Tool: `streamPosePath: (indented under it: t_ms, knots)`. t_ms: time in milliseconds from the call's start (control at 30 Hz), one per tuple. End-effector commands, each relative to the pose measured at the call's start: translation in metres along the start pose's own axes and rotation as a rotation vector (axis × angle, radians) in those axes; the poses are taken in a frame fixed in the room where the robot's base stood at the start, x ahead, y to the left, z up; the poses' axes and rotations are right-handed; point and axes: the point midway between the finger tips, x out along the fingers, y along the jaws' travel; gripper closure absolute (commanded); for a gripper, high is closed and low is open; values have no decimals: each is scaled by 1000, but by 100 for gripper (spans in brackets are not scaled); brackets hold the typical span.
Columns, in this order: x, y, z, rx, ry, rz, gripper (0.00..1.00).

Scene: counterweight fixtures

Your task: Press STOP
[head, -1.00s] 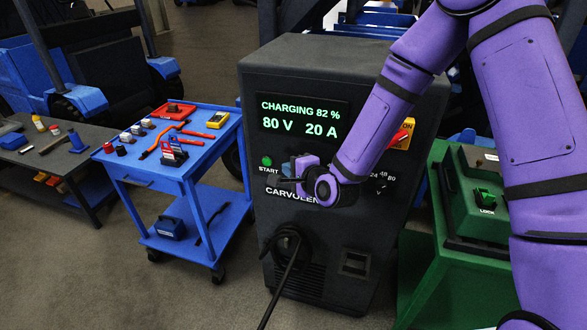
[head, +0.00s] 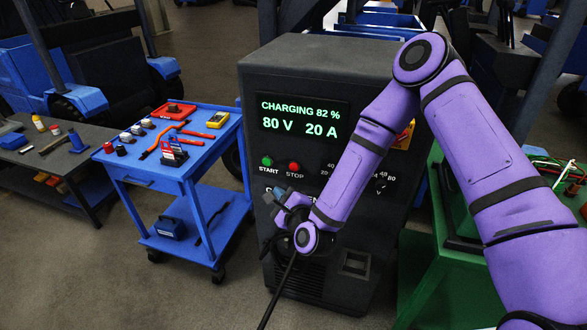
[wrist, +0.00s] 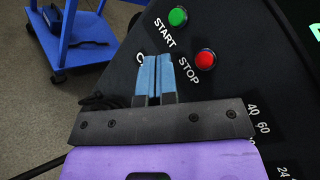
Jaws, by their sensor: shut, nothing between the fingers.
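The red STOP button (head: 295,167) is on the front of the dark charger cabinet (head: 340,85), right of the green START button (head: 267,161). Its label reads STOP. In the wrist view the STOP button (wrist: 205,60) and START button (wrist: 178,16) both show clear of the fingers. My gripper (head: 281,193) is below the two buttons, in front of the panel. In the wrist view its blue fingers (wrist: 155,75) are together and empty, pointing toward the panel left of the STOP button, apart from it. The cabinet's display reads CHARGING 82 %, 80 V 20 A.
A black cable (head: 284,290) hangs from the cabinet's lower front, just below my gripper. A blue cart (head: 200,150) with tools stands to the left. A green case (head: 440,270) stands to the right. My forearm covers part of the dial markings.

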Motion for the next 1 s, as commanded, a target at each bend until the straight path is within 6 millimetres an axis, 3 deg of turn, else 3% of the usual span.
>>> streamPosePath:
  t_ms: [700, 1000]
  knots:
    - [51, -38, -38, -1, 1, -1, 100]
    - [61, -44, -44, -1, 0, 1, 100]
